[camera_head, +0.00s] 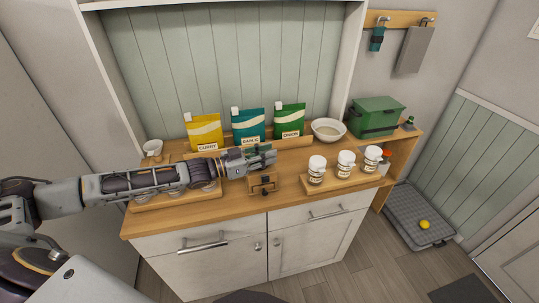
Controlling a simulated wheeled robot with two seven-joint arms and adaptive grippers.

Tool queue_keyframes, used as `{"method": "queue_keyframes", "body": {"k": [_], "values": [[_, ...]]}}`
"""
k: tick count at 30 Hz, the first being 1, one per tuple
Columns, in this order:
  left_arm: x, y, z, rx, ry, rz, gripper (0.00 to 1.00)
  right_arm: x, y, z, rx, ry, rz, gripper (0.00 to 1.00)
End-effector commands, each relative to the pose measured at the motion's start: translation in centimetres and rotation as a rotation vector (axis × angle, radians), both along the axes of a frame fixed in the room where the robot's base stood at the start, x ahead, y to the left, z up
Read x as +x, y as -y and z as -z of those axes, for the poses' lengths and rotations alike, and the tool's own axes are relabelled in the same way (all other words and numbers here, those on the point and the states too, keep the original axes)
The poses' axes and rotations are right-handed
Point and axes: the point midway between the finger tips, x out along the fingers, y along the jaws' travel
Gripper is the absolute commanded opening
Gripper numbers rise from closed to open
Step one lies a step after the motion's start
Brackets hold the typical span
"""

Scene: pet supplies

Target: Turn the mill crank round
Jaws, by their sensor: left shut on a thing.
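My left arm comes in from the left across the counter. Its gripper (268,158) is shut just above and behind a small wooden mill (263,187) with dark fittings. The gripper hides the crank and what is between its fingers; the crank's place by the mill fits the grip. The mill stands near the front edge of the wooden counter (228,208). My right gripper is not in view.
Yellow (204,128), teal (248,126) and green (290,118) pouches stand at the back. A bowl (328,131) and a green box (377,118) stand right of them. Several white jars (316,170) stand on a front-right tray. My forearm covers a left tray (150,203).

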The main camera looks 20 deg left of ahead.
Motion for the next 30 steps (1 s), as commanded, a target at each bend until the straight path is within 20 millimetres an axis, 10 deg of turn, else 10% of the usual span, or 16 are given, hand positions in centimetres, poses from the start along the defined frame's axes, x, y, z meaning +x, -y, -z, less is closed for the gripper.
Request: {"method": "queue_keyframes", "body": {"k": [10, 11, 16, 30], "values": [[0.02, -0.04, -0.10, -0.001, 0.002, 0.000, 0.00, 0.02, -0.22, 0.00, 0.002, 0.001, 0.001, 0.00], [0.02, -0.04, -0.10, -0.001, 0.002, 0.000, 0.26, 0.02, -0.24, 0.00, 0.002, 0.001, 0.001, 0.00], [0.01, -0.02, -0.07, 0.000, 0.001, 0.000, 0.47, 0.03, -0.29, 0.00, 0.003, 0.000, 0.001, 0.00], [-0.17, -0.20, 0.01, 0.000, 0.000, 0.000, 0.47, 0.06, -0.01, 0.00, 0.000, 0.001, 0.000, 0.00]]}}
